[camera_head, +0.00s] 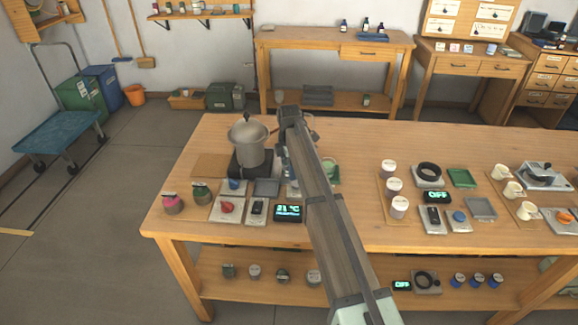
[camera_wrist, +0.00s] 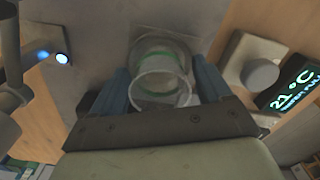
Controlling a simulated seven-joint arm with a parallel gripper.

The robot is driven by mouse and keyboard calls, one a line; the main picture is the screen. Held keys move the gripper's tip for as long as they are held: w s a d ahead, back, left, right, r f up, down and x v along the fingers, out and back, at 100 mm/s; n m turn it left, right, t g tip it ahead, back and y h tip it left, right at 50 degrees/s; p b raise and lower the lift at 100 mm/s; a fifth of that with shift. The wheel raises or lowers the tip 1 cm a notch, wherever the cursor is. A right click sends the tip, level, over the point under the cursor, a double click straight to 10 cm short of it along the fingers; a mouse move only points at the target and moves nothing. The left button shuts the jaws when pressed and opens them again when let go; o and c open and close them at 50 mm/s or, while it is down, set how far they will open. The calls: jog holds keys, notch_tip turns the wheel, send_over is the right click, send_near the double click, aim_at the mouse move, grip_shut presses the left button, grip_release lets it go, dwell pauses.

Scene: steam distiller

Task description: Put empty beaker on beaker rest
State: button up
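In the wrist view a clear, empty-looking beaker (camera_wrist: 160,91) with a faint green band stands between the two blue fingers of my gripper (camera_wrist: 161,92). The fingers appear to press on its two sides. Beyond the beaker is a flat grey surface (camera_wrist: 95,35); I cannot tell whether the beaker touches it. In the head view my arm covers the gripper and the beaker. A green-tinted item (camera_head: 330,170) shows partly just right of my arm.
A grey metal pot (camera_head: 248,142) stands on a dark base close left of my arm. A lit 21 °C display (camera_head: 289,213) and a red knob (camera_head: 227,208) sit nearer the front edge. Several white-lidded jars (camera_head: 394,187) stand to the right.

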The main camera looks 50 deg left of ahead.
jog(key=shift+o, duration=0.2)
jog(key=shift+r, duration=0.1)
notch_tip(320, 180, up, 12)
dwell(0.6)
